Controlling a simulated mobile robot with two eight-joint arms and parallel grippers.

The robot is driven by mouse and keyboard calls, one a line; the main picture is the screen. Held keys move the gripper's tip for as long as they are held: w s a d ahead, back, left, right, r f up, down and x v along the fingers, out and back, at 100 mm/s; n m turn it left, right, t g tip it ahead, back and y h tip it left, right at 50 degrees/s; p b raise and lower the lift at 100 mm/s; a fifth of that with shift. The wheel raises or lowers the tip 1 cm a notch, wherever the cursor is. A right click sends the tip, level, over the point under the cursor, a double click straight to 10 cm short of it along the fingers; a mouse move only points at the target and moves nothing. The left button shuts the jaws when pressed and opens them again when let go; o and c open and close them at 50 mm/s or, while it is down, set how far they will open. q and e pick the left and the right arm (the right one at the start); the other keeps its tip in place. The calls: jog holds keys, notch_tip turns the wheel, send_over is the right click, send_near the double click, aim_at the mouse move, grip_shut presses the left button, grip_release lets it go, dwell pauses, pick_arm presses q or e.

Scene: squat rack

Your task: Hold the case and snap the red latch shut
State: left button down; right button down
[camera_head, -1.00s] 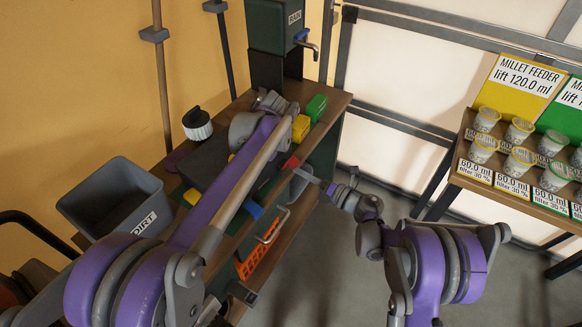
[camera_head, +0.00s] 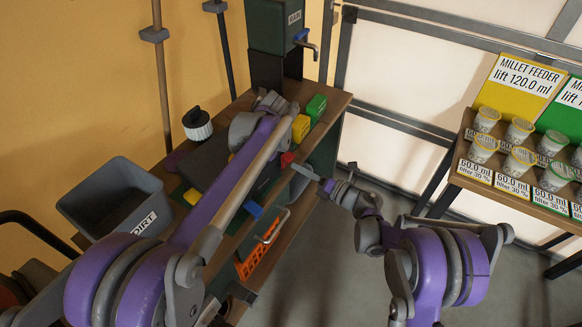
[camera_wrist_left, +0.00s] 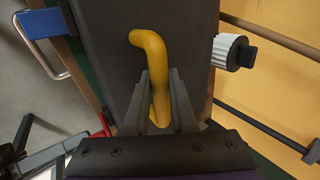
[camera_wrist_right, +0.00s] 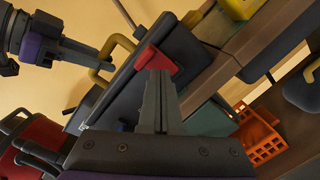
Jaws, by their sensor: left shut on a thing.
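The dark case (camera_head: 205,168) lies on the wooden workbench, partly hidden by my left arm. My left gripper (camera_wrist_left: 160,112) is shut on the case's yellow handle (camera_wrist_left: 152,50); it also shows in the right wrist view (camera_wrist_right: 98,60). The head view mostly hides that grip behind my arm. The red latch (camera_head: 288,158) sticks out at the case's right side, and in the right wrist view (camera_wrist_right: 158,62) it stands out from the case edge. My right gripper (camera_head: 298,168) has its fingers together, tips at the red latch. I cannot tell whether they touch it.
A grey bin (camera_head: 112,200) stands left of the case, with a black-and-white knob (camera_head: 197,124) behind. Yellow (camera_head: 300,127) and green (camera_head: 316,107) blocks stand farther back. An orange basket (camera_head: 262,258) is below the bench edge. A shelf with cups (camera_head: 487,119) is at right.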

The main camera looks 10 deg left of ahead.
pick_arm(q)
jog(key=c, duration=0.7)
grip_release()
pick_arm(e)
jog(key=v, duration=0.7)
jog(key=shift+f, duration=0.45)
pick_arm(q)
jog(key=shift+o, duration=0.2)
